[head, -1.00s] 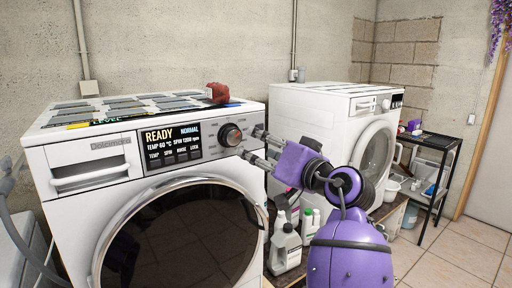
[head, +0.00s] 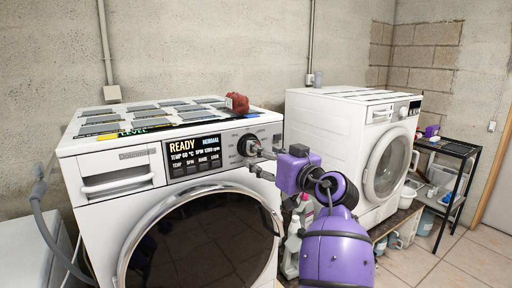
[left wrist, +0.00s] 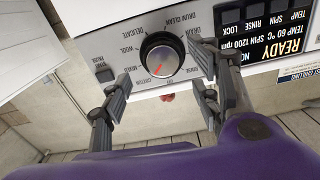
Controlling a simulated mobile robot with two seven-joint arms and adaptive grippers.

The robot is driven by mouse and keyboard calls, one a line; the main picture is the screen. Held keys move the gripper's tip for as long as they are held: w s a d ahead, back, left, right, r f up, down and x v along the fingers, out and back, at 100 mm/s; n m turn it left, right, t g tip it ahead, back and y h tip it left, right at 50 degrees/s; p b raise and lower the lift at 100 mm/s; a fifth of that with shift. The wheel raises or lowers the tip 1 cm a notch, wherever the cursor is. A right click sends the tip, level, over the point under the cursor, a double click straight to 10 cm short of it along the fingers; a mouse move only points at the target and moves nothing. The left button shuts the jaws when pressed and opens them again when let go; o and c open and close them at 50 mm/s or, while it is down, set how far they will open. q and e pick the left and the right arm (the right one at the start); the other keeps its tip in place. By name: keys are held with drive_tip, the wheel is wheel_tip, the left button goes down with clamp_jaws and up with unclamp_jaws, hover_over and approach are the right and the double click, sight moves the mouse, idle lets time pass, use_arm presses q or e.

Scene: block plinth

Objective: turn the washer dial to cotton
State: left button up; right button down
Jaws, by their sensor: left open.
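The white washer (head: 90,195) stands at left, its display (head: 196,150) reading READY and NORMAL. Its round dark dial (head: 243,143) is right of the display, partly hidden by my fingers. In the left wrist view the panel is upside down; the dial (left wrist: 162,54) shows a red pointer mark toward its lower left, with labels such as WOOL, DELICATE and MIXED around it. My left gripper (head: 256,160) is at the dial's lower right. In the left wrist view the gripper (left wrist: 162,78) is open, a finger on each side of the dial, with gaps showing. My right gripper is not in view.
A red object (head: 237,102) and several grey panels lie on the washer's top. A second white machine (head: 340,135) stands to the right. Bottles (head: 292,245) stand between the machines. A black rack (head: 450,150) is at far right.

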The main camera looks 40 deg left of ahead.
use_arm(q)
drive_tip(key=p+x, duration=0.1)
drive_tip(key=x, duration=0.4)
drive_tip(key=shift+w+a, duration=0.1)
drive_tip(key=shift+a, duration=0.1)
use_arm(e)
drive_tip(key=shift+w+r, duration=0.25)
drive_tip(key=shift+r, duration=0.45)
use_arm(q)
drive_tip(key=c, duration=1.1)
drive_tip(key=n+b, duration=0.1)
drive_tip(key=b, duration=0.2)
drive_tip(key=shift+r+n, duration=0.1)
drive_tip(key=shift+n, duration=0.2)
drive_tip(key=o, duration=1.1)
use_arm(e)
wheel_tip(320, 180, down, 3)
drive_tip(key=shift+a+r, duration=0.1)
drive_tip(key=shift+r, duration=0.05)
